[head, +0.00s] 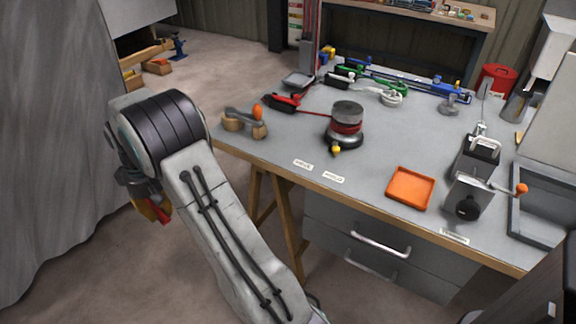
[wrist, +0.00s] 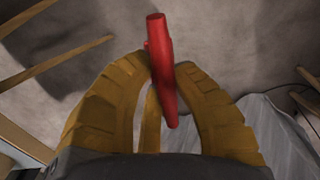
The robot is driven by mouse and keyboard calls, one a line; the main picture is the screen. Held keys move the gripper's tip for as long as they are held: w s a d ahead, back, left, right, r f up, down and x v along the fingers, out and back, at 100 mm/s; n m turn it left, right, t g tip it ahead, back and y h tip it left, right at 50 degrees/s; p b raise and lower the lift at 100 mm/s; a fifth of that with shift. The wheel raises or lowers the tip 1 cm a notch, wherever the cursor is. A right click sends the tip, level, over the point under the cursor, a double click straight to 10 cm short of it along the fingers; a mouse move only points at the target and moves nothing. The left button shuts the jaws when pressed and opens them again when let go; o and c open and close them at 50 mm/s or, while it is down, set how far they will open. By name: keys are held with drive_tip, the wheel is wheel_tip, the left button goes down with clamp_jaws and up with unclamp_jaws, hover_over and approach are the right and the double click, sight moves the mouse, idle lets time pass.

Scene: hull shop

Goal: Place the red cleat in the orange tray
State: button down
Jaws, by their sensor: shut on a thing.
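The red cleat (wrist: 160,62) is between the two yellow fingers of my gripper (wrist: 168,78) in the wrist view, and the fingers are shut on it. It is held off the table, with the floor below. In the head view my gripper (head: 150,207) hangs at the left, beyond the table's left edge, and a little of the red cleat (head: 163,219) shows at its tips. The orange tray (head: 410,188) lies on the workbench near its front edge, right of centre. It looks empty and is well to the right of my gripper.
The grey workbench (head: 300,142) holds a winch (head: 345,127), a wooden-based tool with an orange knob (head: 245,122), and a metal device with an orange-knobbed handle (head: 468,195) right of the tray. A grey curtain (head: 50,150) hangs at the left.

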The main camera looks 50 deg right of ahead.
drive_tip(key=s+d+r+p, duration=0.3)
drive_tip(key=s+d, duration=0.2)
drive_tip(key=d, duration=0.6)
drive_tip(key=s+d+r+p, duration=0.3)
drive_tip(key=s+d+r, duration=0.15)
drive_tip(key=d, duration=0.55)
drive_tip(key=s+d+r+p, duration=0.25)
drive_tip(key=s+d, duration=0.25)
drive_tip(key=d, duration=0.6)
drive_tip(key=s+d+r+n+p, duration=0.1)
drive_tip(key=s+d+r+p, duration=0.25)
drive_tip(key=s, duration=0.75)
drive_tip(key=s+d+r+y+p, duration=0.1)
drive_tip(key=s+d+r+p, duration=0.3)
drive_tip(key=s, duration=0.7)
drive_tip(key=s+d+r+n, duration=0.15)
drive_tip(key=s+d, duration=0.35)
drive_tip(key=s, duration=0.6)
drive_tip(key=b, duration=0.6)
hover_over(408, 187)
wheel_tip(408, 187, down, 6)
drive_tip(key=f, duration=0.1)
drive_tip(key=shift+m, duration=0.35)
wheel_tip(408, 187, down, 6)
drive_tip(key=p, duration=0.3)
drive_tip(key=shift+f, duration=1.9)
drive_tip(key=shift+f, duration=0.15)
drive_tip(key=c, duration=1.1)
unclamp_jaws()
drive_tip(key=shift+c, duration=0.2)
